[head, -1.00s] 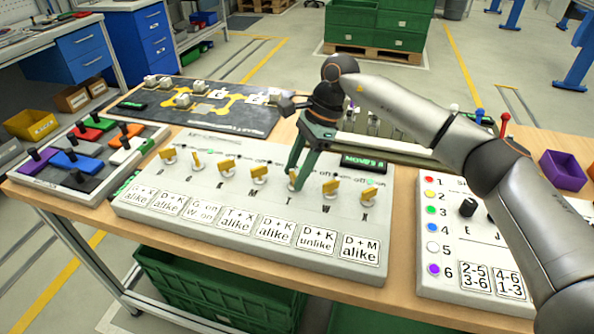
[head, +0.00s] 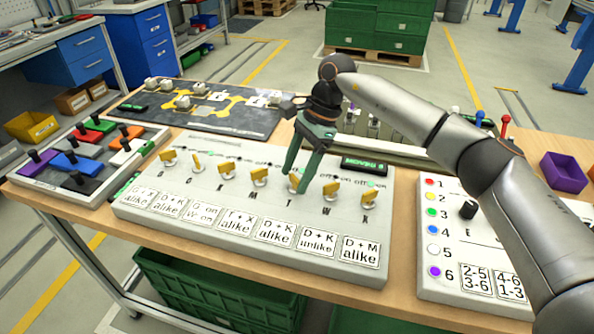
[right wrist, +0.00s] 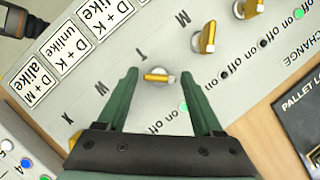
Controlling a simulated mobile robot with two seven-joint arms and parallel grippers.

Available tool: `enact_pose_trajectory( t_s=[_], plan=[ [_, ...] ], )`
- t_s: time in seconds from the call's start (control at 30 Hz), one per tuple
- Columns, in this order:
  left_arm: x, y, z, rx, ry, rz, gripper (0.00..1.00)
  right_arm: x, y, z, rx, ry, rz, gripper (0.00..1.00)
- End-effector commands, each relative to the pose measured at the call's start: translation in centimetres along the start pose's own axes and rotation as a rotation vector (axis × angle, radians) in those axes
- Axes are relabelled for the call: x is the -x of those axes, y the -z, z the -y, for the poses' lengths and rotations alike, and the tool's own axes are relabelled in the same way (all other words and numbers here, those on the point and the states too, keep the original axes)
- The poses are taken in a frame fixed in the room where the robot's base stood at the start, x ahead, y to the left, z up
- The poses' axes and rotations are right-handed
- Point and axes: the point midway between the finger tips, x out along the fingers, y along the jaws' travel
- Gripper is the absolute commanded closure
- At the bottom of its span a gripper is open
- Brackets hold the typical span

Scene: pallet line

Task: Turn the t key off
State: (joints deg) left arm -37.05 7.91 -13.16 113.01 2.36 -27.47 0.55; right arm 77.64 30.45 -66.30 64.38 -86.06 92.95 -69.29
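The T key (head: 294,184) is a yellow handle on a pale switch panel (head: 140,204), in a row of several like keys. In the right wrist view the T key (right wrist: 158,77) lies between my right gripper's (right wrist: 160,80) two green fingers, beside the letter T. A gap shows on each side of it, so the fingers are open and not touching it. In the head view my right gripper (head: 299,184) points down over this key and partly hides it. My left gripper is not in view.
The W key (head: 331,188) and M key (head: 259,175) stand close on either side. A green lamp (right wrist: 184,106) is lit by the on/off marks; I cannot tell which key it belongs to. A panel with a black knob (head: 468,209) lies right, under my arm.

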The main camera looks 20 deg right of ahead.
Motion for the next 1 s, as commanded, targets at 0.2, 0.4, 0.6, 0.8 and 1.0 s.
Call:
enact_pose_trajectory(
  t_s=[0.2,0.4,0.6,0.8,1.0],
  plan=[
    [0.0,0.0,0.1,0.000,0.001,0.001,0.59,-0.1,0.0,0.0,-0.001,-0.001,0.000,0.20],
    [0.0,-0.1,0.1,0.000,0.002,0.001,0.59,0.4,0.0,0.0,-0.002,0.000,0.000,0.20],
    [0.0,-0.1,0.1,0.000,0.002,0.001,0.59,3.6,0.0,0.1,-0.003,0.003,0.000,0.20],
    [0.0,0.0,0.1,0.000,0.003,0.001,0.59,8.1,0.0,0.1,-0.002,0.003,0.001,0.20],
    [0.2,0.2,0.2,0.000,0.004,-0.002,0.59,11.3,0.0,0.0,-0.002,0.001,0.000,0.20]
  ],
)
